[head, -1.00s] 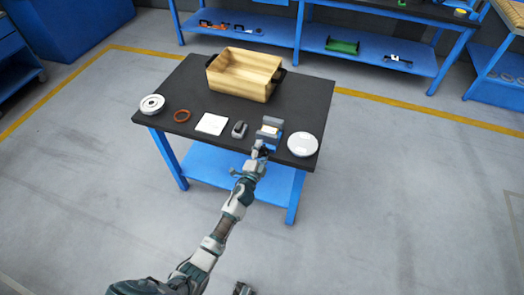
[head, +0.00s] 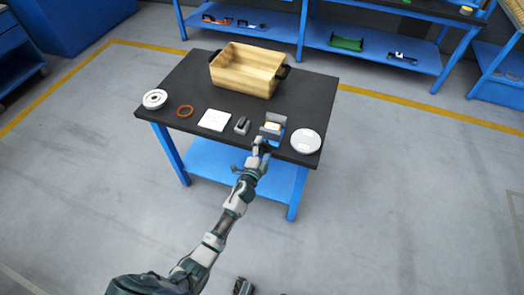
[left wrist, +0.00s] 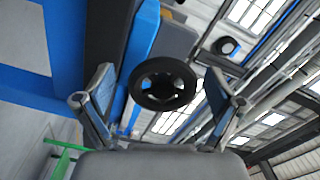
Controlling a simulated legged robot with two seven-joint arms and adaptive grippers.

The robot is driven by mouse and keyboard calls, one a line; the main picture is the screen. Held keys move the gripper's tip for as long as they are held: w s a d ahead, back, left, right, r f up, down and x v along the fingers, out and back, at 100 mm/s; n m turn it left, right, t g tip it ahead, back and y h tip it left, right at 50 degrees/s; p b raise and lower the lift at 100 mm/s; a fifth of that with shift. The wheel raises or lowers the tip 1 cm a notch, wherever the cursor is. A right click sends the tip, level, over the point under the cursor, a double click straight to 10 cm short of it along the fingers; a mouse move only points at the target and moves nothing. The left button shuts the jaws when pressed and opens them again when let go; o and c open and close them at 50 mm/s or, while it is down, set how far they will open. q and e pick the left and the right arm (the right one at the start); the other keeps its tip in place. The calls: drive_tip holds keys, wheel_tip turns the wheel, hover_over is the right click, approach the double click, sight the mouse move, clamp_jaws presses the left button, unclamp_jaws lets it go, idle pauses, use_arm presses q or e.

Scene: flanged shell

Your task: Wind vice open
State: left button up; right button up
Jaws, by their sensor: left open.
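The vice (head: 275,119) is grey and blue and stands at the front edge of the black bench top, with a pale block between its jaws. My left gripper (head: 261,148) is at the vice's front side, by the bench edge. In the left wrist view a round black handwheel (left wrist: 162,84) with a dark hub sits between the spread fingers of my left gripper (left wrist: 160,103). The fingers are open, with a gap on both sides of the wheel. Contact does not show.
A white lidded dish (head: 306,141) stands right of the vice. A wooden crate (head: 245,80) stands behind.

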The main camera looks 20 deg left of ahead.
use_arm(q)
drive_tip(key=s, duration=1.2)
drive_tip(key=shift+a, duration=0.2)
drive_tip(key=shift+f, duration=0.1)
